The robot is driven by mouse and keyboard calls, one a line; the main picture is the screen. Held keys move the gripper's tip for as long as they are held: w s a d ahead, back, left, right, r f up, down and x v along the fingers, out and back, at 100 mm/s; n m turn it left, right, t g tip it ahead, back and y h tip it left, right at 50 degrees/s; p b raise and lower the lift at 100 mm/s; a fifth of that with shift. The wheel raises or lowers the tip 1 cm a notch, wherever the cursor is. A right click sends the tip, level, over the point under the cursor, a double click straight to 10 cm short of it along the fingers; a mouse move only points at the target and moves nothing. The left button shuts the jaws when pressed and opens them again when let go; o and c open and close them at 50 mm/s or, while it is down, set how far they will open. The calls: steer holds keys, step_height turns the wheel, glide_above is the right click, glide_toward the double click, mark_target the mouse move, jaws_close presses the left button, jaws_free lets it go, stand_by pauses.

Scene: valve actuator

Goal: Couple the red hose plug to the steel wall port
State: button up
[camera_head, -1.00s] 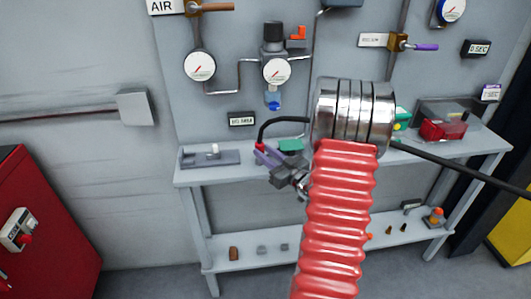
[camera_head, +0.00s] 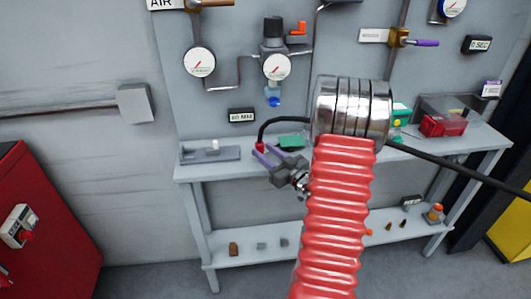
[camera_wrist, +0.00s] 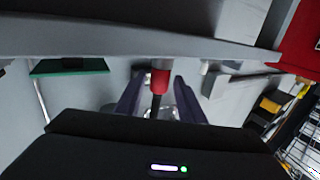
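The red hose plug (camera_wrist: 160,82) shows between the two purple fingers of my gripper (camera_wrist: 160,90) in the wrist view. Narrow gaps seem to show on both sides of it, so the fingers look open around it. A black hose (camera_wrist: 155,106) runs from the plug back between the fingers. In the head view the plug (camera_head: 260,147) is at the tips of my gripper (camera_head: 265,157), in front of the bench. A short grey piece (camera_wrist: 158,63) meets the plug's far end; I cannot tell whether it is the steel port. No wall port is clearly identifiable in the head view.
The grey bench (camera_head: 205,173) carries a grey fixture (camera_head: 210,153), a green block (camera_head: 291,141) and a red box (camera_head: 442,125). Gauges and pipes hang on the wall above. The black hose trails right behind my arm. A red cabinet (camera_head: 50,225) stands at left.

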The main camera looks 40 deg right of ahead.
steer(key=shift+o, duration=1.2)
steer(key=s+a, duration=0.1)
steer(key=s, duration=1.2)
steer(key=shift+s, duration=0.4)
steer(key=shift+f, duration=0.1)
